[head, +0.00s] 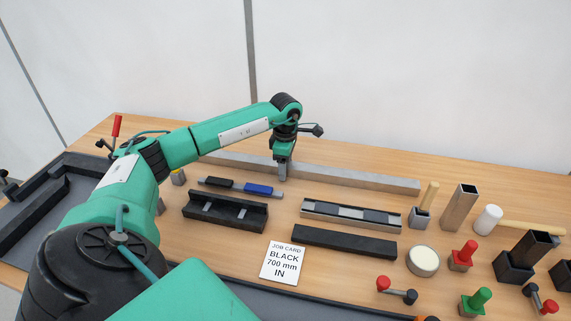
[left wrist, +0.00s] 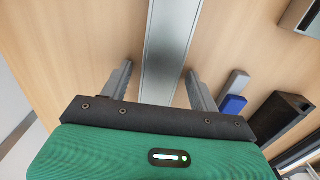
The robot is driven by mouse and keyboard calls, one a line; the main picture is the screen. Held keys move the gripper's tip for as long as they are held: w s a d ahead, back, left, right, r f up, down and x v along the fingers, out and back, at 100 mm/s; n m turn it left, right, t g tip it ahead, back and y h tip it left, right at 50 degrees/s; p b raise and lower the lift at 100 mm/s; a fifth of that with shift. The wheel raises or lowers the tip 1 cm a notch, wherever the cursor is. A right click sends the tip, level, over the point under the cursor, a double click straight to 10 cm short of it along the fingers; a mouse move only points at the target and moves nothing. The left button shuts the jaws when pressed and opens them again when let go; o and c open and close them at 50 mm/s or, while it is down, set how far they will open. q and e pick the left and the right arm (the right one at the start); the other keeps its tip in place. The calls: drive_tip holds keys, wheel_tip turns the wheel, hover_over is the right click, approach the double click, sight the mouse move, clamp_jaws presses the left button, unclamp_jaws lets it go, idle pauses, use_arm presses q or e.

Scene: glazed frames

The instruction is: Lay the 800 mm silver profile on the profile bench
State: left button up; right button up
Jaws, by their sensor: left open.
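A long silver profile (head: 350,177) lies flat along the back of the wooden table. It also shows in the left wrist view (left wrist: 172,45), running away between the fingers. My left gripper (head: 283,176) points down over the profile, left of its middle. In the left wrist view my left gripper (left wrist: 159,68) is open, with one finger on each side of the profile and a gap on both sides. Whether the fingertips reach below its top is unclear. My arm hides part of the profile's left end. No bench is labelled; a black frame (head: 32,212) stands at the far left. My right gripper is out of view.
In front lie a black holder (head: 225,222), a silver-edged channel (head: 318,221), a black bar (head: 345,245) and a job card (head: 283,263) reading "BLACK 700 mm IN". Blue (head: 258,190) and black pieces lie near the profile. Blocks, handles and a mallet (head: 488,218) crowd the right.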

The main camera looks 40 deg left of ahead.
use_arm(q)
drive_tip(key=shift+r, duration=0.1)
wheel_tip(320, 180, up, 20)
drive_tip(key=p, duration=0.3)
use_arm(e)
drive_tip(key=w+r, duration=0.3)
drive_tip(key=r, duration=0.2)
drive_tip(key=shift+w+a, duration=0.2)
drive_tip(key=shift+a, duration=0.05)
